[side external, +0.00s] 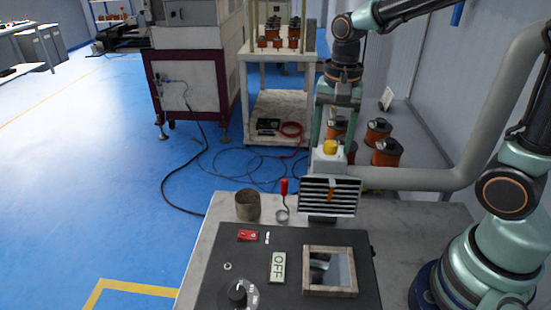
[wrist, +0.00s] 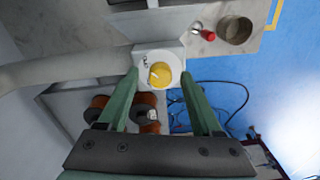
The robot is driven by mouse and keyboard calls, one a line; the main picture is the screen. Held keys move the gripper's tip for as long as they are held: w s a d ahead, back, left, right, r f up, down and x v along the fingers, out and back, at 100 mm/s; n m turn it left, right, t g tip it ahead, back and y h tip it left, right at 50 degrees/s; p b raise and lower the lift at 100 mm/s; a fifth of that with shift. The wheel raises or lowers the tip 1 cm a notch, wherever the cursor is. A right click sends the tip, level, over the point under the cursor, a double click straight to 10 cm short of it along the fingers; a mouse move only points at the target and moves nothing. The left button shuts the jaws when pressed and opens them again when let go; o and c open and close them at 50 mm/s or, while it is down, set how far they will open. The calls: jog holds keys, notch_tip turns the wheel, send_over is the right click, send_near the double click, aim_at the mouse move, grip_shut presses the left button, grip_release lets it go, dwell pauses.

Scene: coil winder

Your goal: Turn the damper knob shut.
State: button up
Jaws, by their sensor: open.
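The yellow damper knob (side external: 330,146) sits on top of a pale duct box (side external: 328,161) above a slatted vent. In the wrist view the yellow knob (wrist: 160,75) lies on a round white plate, with a small raised mark on its face. My gripper (side external: 334,142) is open and points down over the knob. In the wrist view my gripper (wrist: 160,73) has one finger on each side of the knob, with gaps between. I cannot tell whether the fingertips are level with the knob or slightly above it.
The slatted vent (side external: 330,196) has an orange strip on its front. A grey pipe (side external: 410,179) runs right from the box. A cup (side external: 248,206) and a red-handled tool (side external: 284,187) stand left.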

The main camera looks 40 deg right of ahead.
jog(key=shift+c, duration=0.3)
grip_shut()
jog(key=shift+n, duration=0.3)
jog(key=n, duration=0.3)
jog(key=shift+n, duration=0.4)
jog(key=n, duration=0.4)
jog(key=shift+d, duration=0.15)
jog(key=n, duration=0.5)
jog(key=shift+g, duration=0.3)
jog(key=shift+n, duration=2.2)
jog(key=shift+w, duration=0.1)
